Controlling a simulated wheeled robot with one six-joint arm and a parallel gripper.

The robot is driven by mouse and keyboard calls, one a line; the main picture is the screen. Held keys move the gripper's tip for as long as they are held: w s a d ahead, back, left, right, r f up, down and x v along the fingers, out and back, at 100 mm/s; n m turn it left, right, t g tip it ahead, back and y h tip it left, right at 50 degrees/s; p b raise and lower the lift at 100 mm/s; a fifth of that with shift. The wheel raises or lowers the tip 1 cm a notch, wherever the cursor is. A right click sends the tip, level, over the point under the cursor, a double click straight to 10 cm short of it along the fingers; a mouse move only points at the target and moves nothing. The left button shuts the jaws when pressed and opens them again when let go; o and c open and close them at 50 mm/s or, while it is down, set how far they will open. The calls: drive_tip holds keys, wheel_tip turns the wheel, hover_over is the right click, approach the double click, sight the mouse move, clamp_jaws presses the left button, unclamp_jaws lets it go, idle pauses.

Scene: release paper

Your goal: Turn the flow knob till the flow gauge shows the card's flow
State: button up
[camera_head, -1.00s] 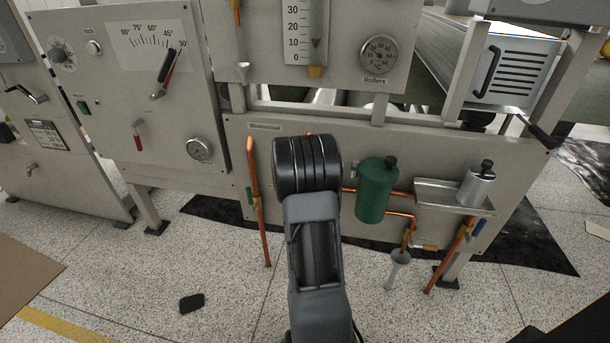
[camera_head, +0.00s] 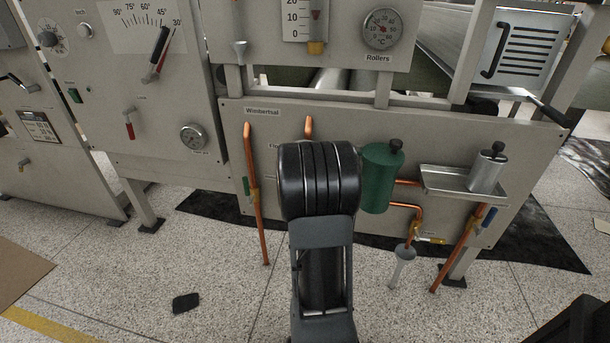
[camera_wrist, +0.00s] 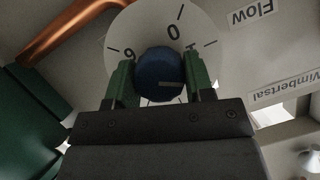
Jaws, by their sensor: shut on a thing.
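In the wrist view, my gripper (camera_wrist: 160,84) has its green fingers shut on the sides of a round blue knob (camera_wrist: 158,70). The knob sits in front of a white dial (camera_wrist: 123,28) with black ticks and the figures 0 and 6 legible. A label reading "Flow" (camera_wrist: 251,13) is beside the dial. The fingers hide the dial's lower part. In the head view, my own arm hides the knob and fingers. A plate with small print (camera_head: 40,127), possibly the card, is on the left panel; its text is unreadable. I cannot tell which instrument is the flow gauge.
A copper pipe (camera_wrist: 75,28) runs close to the dial in the wrist view. In the head view, a green canister (camera_head: 380,180) and a metal tray (camera_head: 440,182) stand out from the panel to the right of my arm. A "Rollers" gauge (camera_head: 384,29) is above.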

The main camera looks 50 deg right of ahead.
drive_tip(key=f+m+t+b, duration=0.1)
drive_tip(key=m+b, duration=0.1)
drive_tip(key=b, duration=0.5)
drive_tip(key=shift+y, duration=0.3)
drive_tip(key=shift+r+m+t+b, duration=0.4)
drive_tip(key=shift+m+t+b, duration=0.2)
drive_tip(key=shift+m+t, duration=0.15)
drive_tip(key=shift+r+m+t+p, duration=0.25)
drive_tip(key=shift+m+t+p, duration=0.2)
drive_tip(key=shift+m+p, duration=0.6)
drive_tip(key=shift+f+m+t+p, duration=0.2)
drive_tip(key=shift+m+t+p, duration=0.6)
drive_tip(key=shift+m+p, duration=0.6)
drive_tip(key=o, duration=0.9)
drive_tip(key=shift+o, duration=0.2)
drive_tip(key=shift+s, duration=0.1)
